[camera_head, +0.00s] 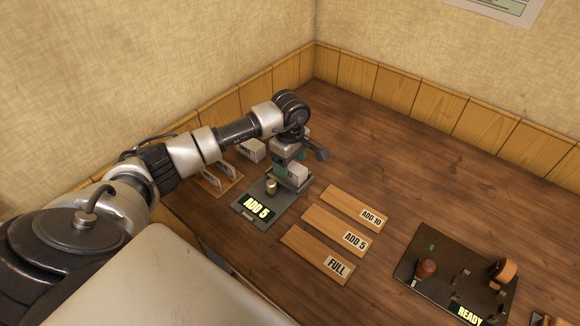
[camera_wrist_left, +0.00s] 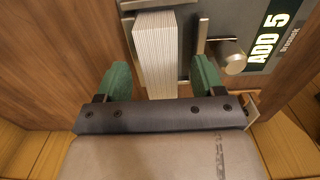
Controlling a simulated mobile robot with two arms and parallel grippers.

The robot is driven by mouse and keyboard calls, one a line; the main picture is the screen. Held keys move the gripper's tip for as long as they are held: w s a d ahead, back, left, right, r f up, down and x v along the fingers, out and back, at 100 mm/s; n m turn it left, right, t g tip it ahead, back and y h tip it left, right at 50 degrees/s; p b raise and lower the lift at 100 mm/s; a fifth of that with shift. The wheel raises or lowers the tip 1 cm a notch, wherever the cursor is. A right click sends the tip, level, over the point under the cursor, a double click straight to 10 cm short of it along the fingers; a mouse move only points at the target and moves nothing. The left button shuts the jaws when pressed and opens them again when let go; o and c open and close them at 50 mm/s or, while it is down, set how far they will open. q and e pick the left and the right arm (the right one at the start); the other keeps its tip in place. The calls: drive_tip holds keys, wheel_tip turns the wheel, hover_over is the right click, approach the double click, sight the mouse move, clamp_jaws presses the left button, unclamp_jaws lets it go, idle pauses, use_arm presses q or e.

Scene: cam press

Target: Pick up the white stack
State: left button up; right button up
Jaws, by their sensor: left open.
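The white stack (camera_head: 298,173) stands on the dark plate of a device with an "ADD 5" display (camera_head: 257,207). In the left wrist view the stack (camera_wrist_left: 157,50) shows as a block of many thin sheets between metal guides. My left gripper (camera_head: 287,163) is over the device, beside the stack. In the left wrist view its green fingers (camera_wrist_left: 161,78) are open, one on each side of the near end of the stack, with a gap on both sides. My right gripper is not in view.
A metal knob (camera_head: 271,187) stands on the device near the stack. Another white block (camera_head: 252,150) and a wooden rack (camera_head: 228,190) with white pieces lie to the left. Labelled wooden strips (camera_head: 335,223) lie to the right, and a "READY" device (camera_head: 415,250) is farther right.

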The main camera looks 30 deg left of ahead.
use_arm(q)
drive_tip(key=shift+f, duration=0.5)
drive_tip(key=c, duration=0.8)
drive_tip(key=shift+c, duration=1.3)
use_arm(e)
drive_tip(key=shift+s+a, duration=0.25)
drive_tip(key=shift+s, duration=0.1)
use_arm(q)
drive_tip(key=shift+r, duration=0.15)
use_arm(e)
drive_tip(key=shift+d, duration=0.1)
